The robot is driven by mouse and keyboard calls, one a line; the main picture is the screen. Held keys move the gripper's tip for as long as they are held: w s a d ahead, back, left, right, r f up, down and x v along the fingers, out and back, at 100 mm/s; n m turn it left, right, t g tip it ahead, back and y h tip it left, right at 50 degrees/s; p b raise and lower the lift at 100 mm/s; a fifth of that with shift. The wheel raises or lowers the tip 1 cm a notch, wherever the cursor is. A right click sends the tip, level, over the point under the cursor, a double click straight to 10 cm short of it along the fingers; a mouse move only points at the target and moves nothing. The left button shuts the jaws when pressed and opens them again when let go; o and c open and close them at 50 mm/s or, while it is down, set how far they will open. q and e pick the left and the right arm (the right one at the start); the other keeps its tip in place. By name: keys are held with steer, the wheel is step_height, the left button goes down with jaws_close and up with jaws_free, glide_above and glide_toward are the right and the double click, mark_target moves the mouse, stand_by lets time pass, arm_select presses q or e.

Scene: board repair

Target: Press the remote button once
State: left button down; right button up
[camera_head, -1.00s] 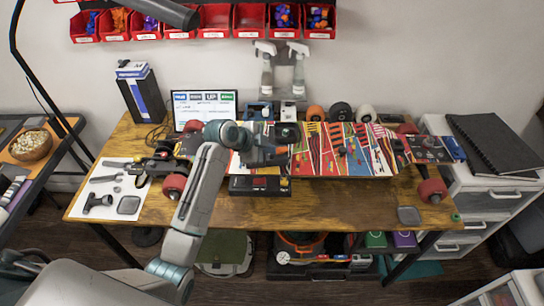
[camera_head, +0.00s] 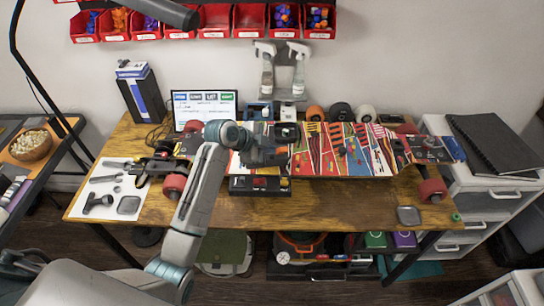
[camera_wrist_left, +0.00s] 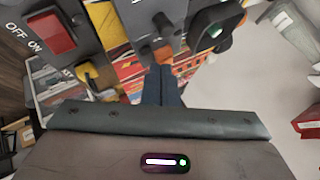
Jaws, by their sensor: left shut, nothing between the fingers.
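A grey device (camera_wrist_left: 146,22) with a small orange button (camera_wrist_left: 163,54) shows in the left wrist view; I take it for the remote. My left gripper (camera_wrist_left: 161,72) is shut and empty, its fingertips at the orange button; I cannot tell whether they touch it. In the head view my left gripper (camera_head: 272,156) is over the colourful skateboard deck (camera_head: 350,150) and hides the device. A dark control box (camera_head: 260,186) with a red switch and yellow knob stands in front of the deck; its red switch (camera_wrist_left: 50,32) is marked OFF ON. My right gripper is not in view.
A lit monitor (camera_head: 205,104) stands behind the deck at left. Wheels (camera_head: 340,112) and two spray bottles (camera_head: 267,72) are at the back. A white mat (camera_head: 92,208) with tools lies at front left. The front right of the wooden table (camera_head: 340,205) is mostly clear.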

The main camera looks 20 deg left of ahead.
arm_select(q)
steer(key=shift+f, duration=0.45)
steer(key=shift+f, duration=0.35)
stand_by(0.6)
steer(key=shift+r+p, duration=0.5)
steer(key=shift+r, duration=0.3)
steer(key=shift+r, duration=0.15)
step_height(320, 180, up, 5)
steer(key=p, duration=0.4)
stand_by(0.8)
